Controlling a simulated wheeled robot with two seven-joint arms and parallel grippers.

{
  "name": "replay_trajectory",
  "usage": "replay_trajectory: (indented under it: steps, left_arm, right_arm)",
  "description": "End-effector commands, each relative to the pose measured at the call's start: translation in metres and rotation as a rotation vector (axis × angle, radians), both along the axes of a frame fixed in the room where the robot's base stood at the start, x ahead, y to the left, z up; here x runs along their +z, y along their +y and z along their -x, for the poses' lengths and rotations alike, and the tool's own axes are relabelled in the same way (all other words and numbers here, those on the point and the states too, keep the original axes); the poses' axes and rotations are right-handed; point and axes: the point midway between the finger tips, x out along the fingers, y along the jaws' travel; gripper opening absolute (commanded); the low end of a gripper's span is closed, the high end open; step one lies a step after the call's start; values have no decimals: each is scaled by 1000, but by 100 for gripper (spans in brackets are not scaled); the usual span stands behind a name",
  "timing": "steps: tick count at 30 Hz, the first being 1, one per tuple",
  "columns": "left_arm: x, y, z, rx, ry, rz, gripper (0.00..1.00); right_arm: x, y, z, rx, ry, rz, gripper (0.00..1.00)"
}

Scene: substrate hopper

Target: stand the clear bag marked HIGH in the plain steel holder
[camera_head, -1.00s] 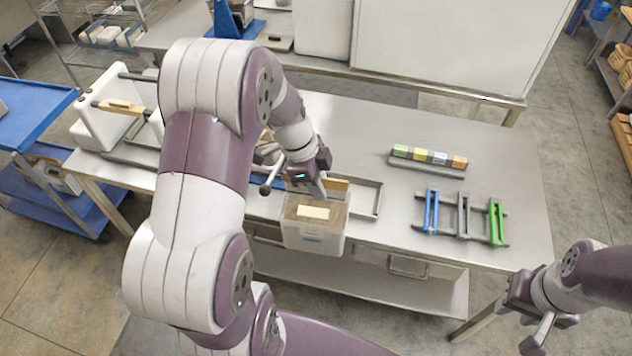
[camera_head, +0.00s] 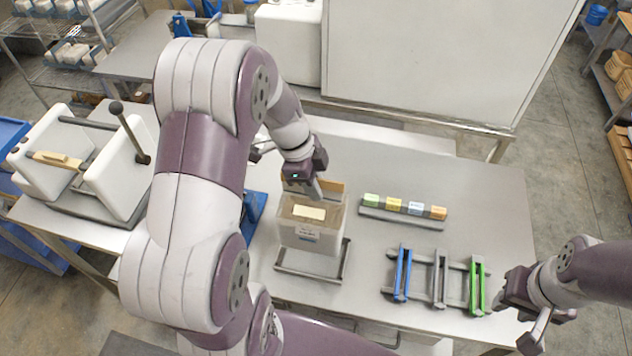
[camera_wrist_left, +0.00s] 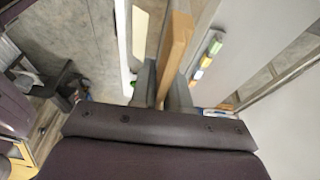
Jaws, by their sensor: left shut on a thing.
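A clear, box-shaped bag (camera_head: 311,235) with a brown top edge and a pale label hangs upright under my left gripper (camera_head: 314,194). The writing on it is too small to read. My left gripper is shut on its top edge, which shows as a brown strip (camera_wrist_left: 176,45) between the fingers in the left wrist view. The plain steel holder (camera_head: 345,262), a low open frame on the table, is directly below and around the bag in the picture. I cannot tell whether the bag's bottom touches it. My right gripper (camera_head: 522,322) is open and empty at the lower right.
A blue frame (camera_head: 252,212) is partly hidden behind my left arm. A rack with blue, grey and green clips (camera_head: 438,280) stands at right, with a strip of coloured blocks (camera_head: 405,207) behind it. A white machine (camera_head: 120,178) with a lever stands at left. Bare table lies right of the blocks.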

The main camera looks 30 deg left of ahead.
Motion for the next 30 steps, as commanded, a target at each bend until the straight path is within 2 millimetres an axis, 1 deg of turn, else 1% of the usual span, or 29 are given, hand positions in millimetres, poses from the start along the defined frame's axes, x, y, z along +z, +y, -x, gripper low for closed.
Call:
replay_trajectory:
  steps: [5, 11, 25, 30]
  left_arm:
    - [-2, 0, -1, 1, -3, -1, 0]
    - [-15, 0, 0, 1, -2, 1, 0]
    - [-62, 0, 0, 2, -2, -1, 0]
    - [-80, 0, -1, 1, -4, -1, 0]
  right_arm:
    - [-2, 0, 0, 0, 0, 0, 38]
    - [-9, 0, 0, 0, 0, 0, 38]
    - [-34, 0, 0, 0, 0, 0, 38]
    - [-54, 0, 0, 0, 0, 0, 38]
